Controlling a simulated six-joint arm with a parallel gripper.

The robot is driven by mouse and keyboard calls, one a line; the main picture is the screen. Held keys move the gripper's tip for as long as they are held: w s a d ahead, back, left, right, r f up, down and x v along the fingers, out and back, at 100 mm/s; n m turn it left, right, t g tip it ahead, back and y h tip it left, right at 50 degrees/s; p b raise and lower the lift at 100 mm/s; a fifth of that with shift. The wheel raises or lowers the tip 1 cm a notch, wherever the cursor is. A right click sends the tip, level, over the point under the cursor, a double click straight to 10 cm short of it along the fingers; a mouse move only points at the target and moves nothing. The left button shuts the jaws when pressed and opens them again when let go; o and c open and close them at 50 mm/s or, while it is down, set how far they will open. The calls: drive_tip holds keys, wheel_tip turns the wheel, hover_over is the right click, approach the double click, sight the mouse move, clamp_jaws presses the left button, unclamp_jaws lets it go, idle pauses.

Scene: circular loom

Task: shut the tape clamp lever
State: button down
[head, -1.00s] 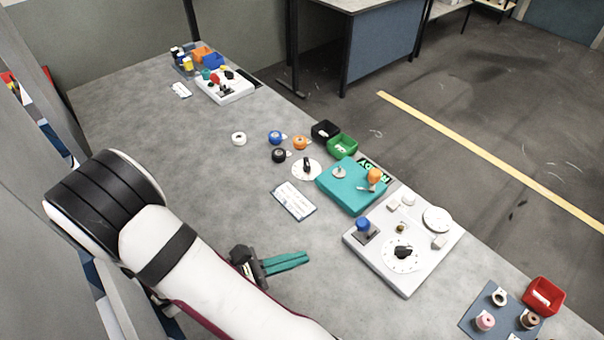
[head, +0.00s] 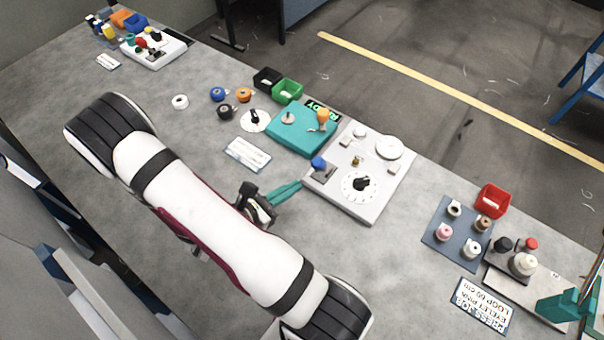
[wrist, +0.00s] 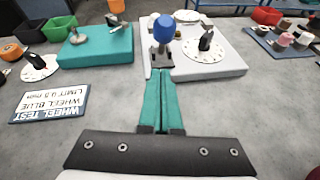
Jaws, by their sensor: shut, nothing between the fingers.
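The white panel (head: 340,198) carries a blue-knobbed lever (head: 318,163) on a dark base at its near left corner, and a dial (head: 361,186). In the wrist view the blue knob (wrist: 163,28) stands upright straight ahead of the fingertips. A teal block (head: 290,139) left of the panel bears a lever with an orange knob (head: 323,114). I cannot tell from any label which lever is the tape clamp. My gripper (head: 298,184) has teal fingers, shut and empty, just short of the panel's left edge. In the wrist view the fingertips (wrist: 161,73) point at the blue lever's base.
A printed card (head: 247,154) lies flat left of the gripper. Several tape rolls, black and green bins (head: 287,91) stand behind. A blue-grey mat (head: 434,234) with spools and a red bin (head: 493,201) are to the right. Bare table surrounds my gripper.

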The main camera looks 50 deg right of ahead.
sight(313, 160)
drive_tip(key=shift+s+d+r, duration=0.1)
drive_tip(key=shift+d+r, duration=0.2)
drive_tip(key=shift+d, duration=0.3)
drive_tip(key=shift+s+d+r, duration=0.15)
drive_tip(key=shift+d+r, duration=0.1)
drive_tip(key=shift+d, duration=0.3)
drive_tip(key=shift+s+d+r, duration=0.1)
drive_tip(key=shift+d+r, duration=0.2)
drive_tip(key=shift+d, duration=0.3)
drive_tip(key=shift+r, duration=0.15)
drive_tip(key=shift+d+r+y, duration=0.15)
drive_tip(key=shift+d+y, duration=0.05)
drive_tip(key=shift+y, duration=0.2)
drive_tip(key=shift+r, duration=0.1)
drive_tip(key=d+y, duration=0.1)
drive_tip(key=y, duration=0.1)
drive_tip(key=d+r+y, duration=0.1)
drive_tip(key=y, duration=0.1)
drive_tip(key=d+r+y, duration=0.1)
drive_tip(key=y, duration=0.1)
drive_tip(key=shift+d+r+t, duration=0.2)
drive_tip(key=shift+d+t, duration=0.1)
drive_tip(key=shift+d+y, duration=0.2)
drive_tip(key=shift+y, duration=0.2)
drive_tip(key=shift+d+r+n, duration=0.15)
drive_tip(key=shift+d, duration=0.65)
drive_tip(key=shift+d+r+n, duration=0.15)
drive_tip(key=shift+d, duration=0.65)
